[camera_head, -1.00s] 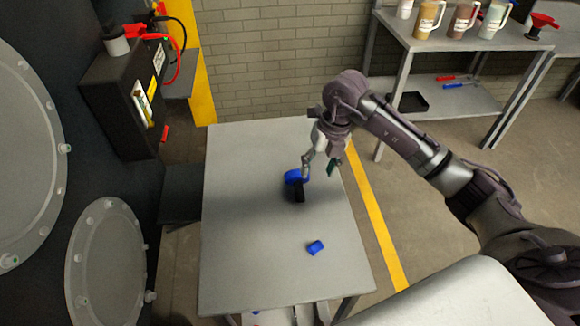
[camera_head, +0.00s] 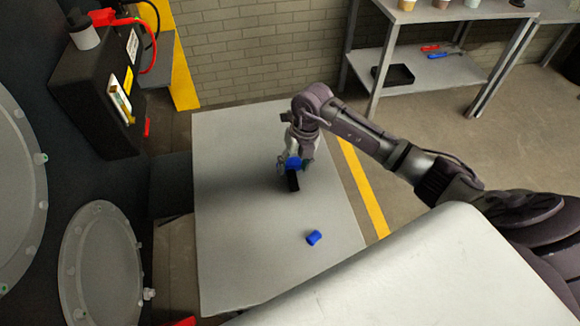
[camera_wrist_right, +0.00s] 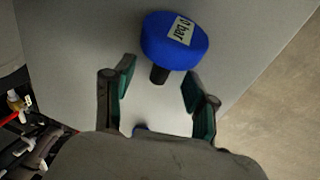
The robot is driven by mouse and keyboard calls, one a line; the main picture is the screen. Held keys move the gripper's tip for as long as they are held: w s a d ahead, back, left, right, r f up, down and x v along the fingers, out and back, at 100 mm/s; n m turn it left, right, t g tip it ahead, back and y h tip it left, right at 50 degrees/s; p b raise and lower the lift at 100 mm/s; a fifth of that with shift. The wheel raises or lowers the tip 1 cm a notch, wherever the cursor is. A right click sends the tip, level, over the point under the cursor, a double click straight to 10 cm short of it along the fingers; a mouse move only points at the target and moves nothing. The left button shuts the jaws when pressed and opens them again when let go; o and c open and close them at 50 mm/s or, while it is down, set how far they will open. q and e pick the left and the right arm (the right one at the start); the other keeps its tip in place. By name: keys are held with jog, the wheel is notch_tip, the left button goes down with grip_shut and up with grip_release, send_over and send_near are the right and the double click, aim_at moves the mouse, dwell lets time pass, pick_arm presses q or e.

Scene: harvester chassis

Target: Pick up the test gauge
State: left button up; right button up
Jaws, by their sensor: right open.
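The test gauge (camera_head: 292,180) is on the grey table, with a blue round head and a black stem. In the right wrist view its blue head (camera_wrist_right: 174,42) carries a pale label ending in "0 bar", and its dark stem points toward my gripper. My right gripper (camera_head: 293,166) is over the gauge in the head view and partly covers it. In the wrist view my right gripper (camera_wrist_right: 158,88) is open, its green-padded fingers apart on either side of the stem's end, with nothing clasped. My left gripper is not in view.
A small blue cylinder (camera_head: 314,237) lies on the grey table (camera_head: 235,250) nearer to me. A black box (camera_head: 100,95) and large bolted round plates are at the left. A metal shelf (camera_head: 440,75) with a black tray (camera_head: 393,75) stands at the back right.

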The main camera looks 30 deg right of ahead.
aim_at(293, 176)
jog(key=f, duration=0.2)
jog(key=f+p, duration=0.1)
jog(key=shift+s+a+f, duration=0.1)
jog(key=shift+s+f, duration=0.1)
jog(key=shift+f, duration=0.2)
jog(key=shift+w+f, duration=0.1)
jog(key=shift+f, duration=0.35)
grip_shut()
jog(key=shift+r, duration=0.1)
